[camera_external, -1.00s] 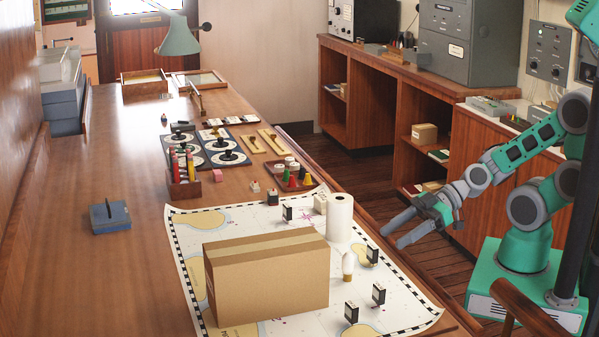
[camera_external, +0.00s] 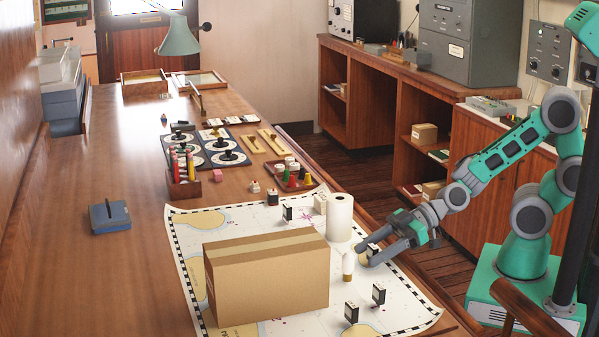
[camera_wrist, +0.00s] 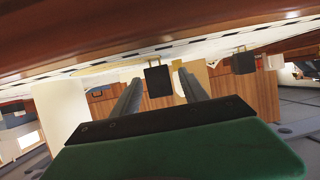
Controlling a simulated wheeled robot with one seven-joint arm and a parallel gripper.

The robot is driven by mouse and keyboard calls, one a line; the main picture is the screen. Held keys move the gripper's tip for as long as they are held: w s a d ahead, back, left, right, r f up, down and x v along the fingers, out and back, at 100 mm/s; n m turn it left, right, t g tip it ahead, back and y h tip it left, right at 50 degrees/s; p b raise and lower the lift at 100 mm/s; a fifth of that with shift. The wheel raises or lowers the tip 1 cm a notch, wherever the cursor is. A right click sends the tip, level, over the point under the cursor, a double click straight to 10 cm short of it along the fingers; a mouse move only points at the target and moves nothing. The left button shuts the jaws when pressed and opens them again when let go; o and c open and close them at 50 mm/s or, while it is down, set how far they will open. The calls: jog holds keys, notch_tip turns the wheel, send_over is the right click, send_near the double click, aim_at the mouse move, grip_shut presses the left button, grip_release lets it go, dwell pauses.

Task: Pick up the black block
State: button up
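Several small black blocks with pale markings stand on the chart (camera_external: 205,243). In the wrist view this black block (camera_wrist: 158,80) shows between the two fingers, with visible gaps on either side. My gripper is open and low over the chart's right side. Other black blocks stand in front, one at the right (camera_external: 378,293) and one nearer (camera_external: 351,312). Another block (camera_external: 287,213) stands farther back. A second dark block (camera_wrist: 243,62) shows right of the fingers in the wrist view.
A large cardboard box (camera_external: 267,282) fills the chart's middle. The table edge lies under my arm. The table's left side is mostly clear.

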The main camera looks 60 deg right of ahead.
grip_shut()
dwell(0.3)
